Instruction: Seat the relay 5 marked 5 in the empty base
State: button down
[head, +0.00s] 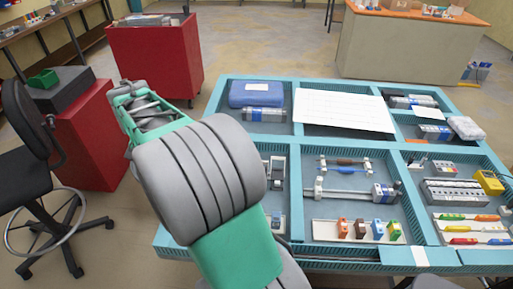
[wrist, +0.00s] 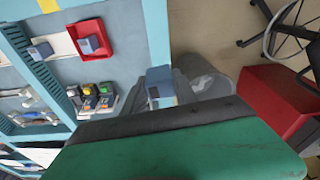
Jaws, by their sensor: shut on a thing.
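My gripper (wrist: 172,88) shows in the wrist view, shut on a small block with a pale blue top and grey body, likely the relay (wrist: 160,82). No number can be read on it. The gripper end is not clear in the head view, where my arm covers the table's left part. A row of coloured relays (head: 361,229) stands on a pale strip in the front middle compartment. I cannot make out an empty base.
The teal divided table (head: 300,147) holds tools, a white sheet (head: 343,109) and a blue case (head: 256,93). A red tray (wrist: 90,26) with a small block lies on it. Red cabinets (head: 157,58) and a black chair (head: 27,130) stand to the left.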

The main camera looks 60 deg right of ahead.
jog(key=s+d+f+m+p, duration=0.1)
jog(key=s+d+m, duration=0.15)
jog(key=d, duration=0.35)
jog(key=s+d+f+m+g, duration=0.1)
jog(key=s+d+m, duration=0.1)
jog(key=d+m, duration=0.25)
jog(key=s+d+f+m+p, duration=0.1)
jog(key=s+d+m, duration=0.1)
jog(key=d, duration=0.4)
jog(key=s+d+f+m+g+p, duration=0.1)
jog(key=s+d+f+m, duration=0.2)
jog(key=s+d+m, duration=0.35)
jog(key=s+d+f+m+g+p, duration=0.1)
jog(key=s+d+f+m, duration=0.25)
jog(key=s+d, duration=0.45)
jog(key=shift+y, duration=0.4)
jog(key=f+b, duration=0.1)
jog(key=f, duration=0.1)
jog(key=a+f+b, duration=0.1)
jog(key=f, duration=0.1)
jog(key=shift+s+f, duration=0.2)
jog(key=shift+f, duration=0.1)
jog(key=shift+r, duration=0.15)
jog(key=shift+w+a+b, duration=0.1)
jog(key=shift+w+b, duration=0.1)
jog(key=shift+b, duration=0.15)
jog(key=shift+f+b, duration=1.05)
jog(key=shift+f, duration=0.05)
